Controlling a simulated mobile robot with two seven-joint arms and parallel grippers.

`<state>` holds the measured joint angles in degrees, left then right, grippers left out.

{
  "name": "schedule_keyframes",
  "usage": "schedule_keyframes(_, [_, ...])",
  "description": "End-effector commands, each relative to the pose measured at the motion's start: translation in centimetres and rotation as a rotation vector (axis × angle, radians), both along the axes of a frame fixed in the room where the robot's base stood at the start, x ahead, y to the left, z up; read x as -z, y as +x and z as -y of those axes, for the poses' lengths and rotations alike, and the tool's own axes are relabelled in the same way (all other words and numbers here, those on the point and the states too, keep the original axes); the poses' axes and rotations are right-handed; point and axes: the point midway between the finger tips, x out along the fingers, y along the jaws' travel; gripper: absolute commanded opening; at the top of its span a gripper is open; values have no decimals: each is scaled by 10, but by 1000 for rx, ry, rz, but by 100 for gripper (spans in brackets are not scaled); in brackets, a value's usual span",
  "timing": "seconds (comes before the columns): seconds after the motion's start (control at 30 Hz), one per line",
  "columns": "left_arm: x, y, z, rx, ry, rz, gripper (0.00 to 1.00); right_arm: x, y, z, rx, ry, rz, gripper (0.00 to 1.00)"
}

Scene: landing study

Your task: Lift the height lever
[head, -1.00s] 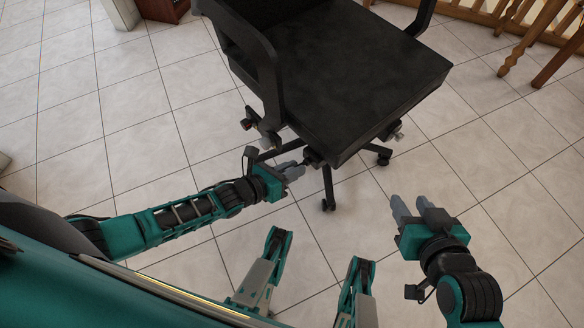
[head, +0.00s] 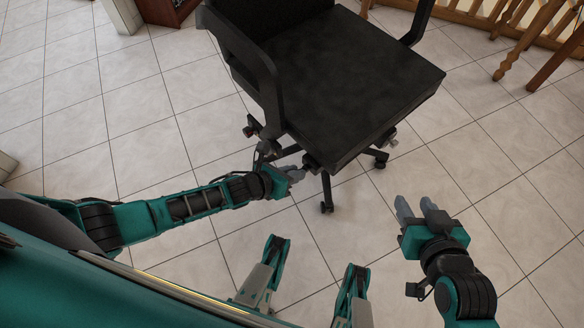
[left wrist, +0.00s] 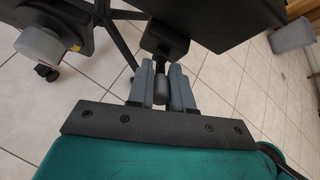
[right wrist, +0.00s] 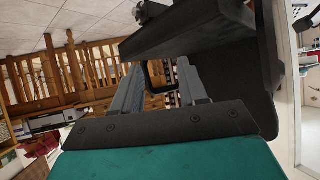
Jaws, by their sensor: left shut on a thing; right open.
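The black office chair has a dark seat (head: 350,80) and stands in front of me. Its height lever (left wrist: 160,90), a short stem with a rounded grey end below a dark block, sticks out from under the seat in the left wrist view. My left gripper (head: 297,173) is at the lever, under the seat's near left corner. In the left wrist view its two grey fingers (left wrist: 160,85) are shut around the lever's end. My right gripper (head: 416,207) is open and empty, in front of the chair's right side and apart from it. Its spread fingers (right wrist: 160,88) also show in the right wrist view.
The chair's left armrest (head: 265,85) rises close to my left gripper. A caster (head: 326,207) is on the floor just right of that gripper. Wooden furniture legs (head: 515,45) and a railing (head: 470,8) are at the upper right.

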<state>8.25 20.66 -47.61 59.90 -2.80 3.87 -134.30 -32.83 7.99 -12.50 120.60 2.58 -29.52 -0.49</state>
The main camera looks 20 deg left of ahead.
Motion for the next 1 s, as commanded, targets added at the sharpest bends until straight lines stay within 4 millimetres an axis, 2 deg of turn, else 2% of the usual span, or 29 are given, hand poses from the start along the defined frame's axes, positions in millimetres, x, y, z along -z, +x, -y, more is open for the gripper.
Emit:
schedule_keyframes(0.1, [-4,2,2,0,14,-20,0,4,-9,3,-1,-10,-22,43])
schedule_keyframes(0.4, [-2,2,2,-1,16,-24,0,9,-10,4,-5,-17,-23,43])
schedule_keyframes(0.43, [-3,2,2,-1,15,-23,22,9,-10,4,-5,-17,-23,43])
schedule_keyframes(0.67, [-2,2,1,-1,17,-24,44,6,-8,4,-5,-16,-20,43])
schedule_keyframes(1.0, [-5,-3,-2,-2,18,-27,46,-2,-6,2,-2,-7,-12,43])
